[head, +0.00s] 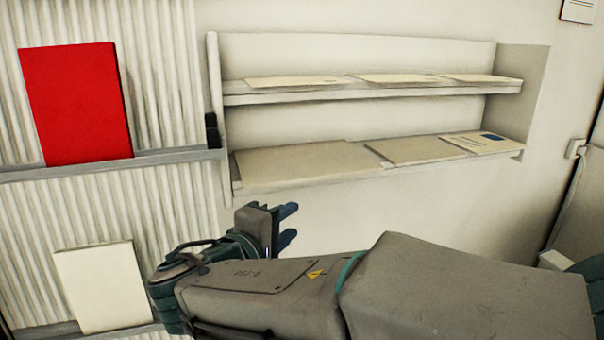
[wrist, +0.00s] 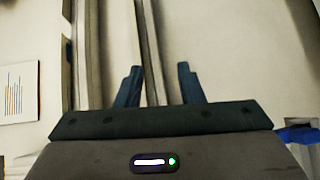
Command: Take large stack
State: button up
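Flat stacks of paper lie on a two-level wall shelf in the head view. The largest-looking stack (head: 300,164) is a wide beige one at the left of the lower shelf. A smaller stack (head: 412,150) lies beside it. I cannot tell how thick each stack is. My gripper (head: 291,224) is below the lower shelf's front edge, apart from the stacks, with its fingers pointing right. In the wrist view my gripper (wrist: 158,76) has its two fingers spread with nothing between them. No stack can be clearly made out between or ahead of the fingers there.
Thin papers (head: 390,78) lie on the upper shelf (head: 240,99). A red folder (head: 75,103) and a cream folder (head: 103,285) stand on ledges at left.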

aim_at(290, 182)
jog(key=a+r+n+t+y, duration=0.1)
jog(key=a+t, duration=0.1)
jog(key=a, duration=0.2)
jog(key=shift+r+p+x, duration=0.25)
jog(key=shift+x, duration=2)
jog(key=shift+r+p+x, duration=0.2)
jog(key=shift+r+x, duration=0.1)
jog(key=shift+x, duration=1.95)
jog(key=shift+r+p+x, duration=0.25)
jog(key=shift+x, duration=2)
grip_shut()
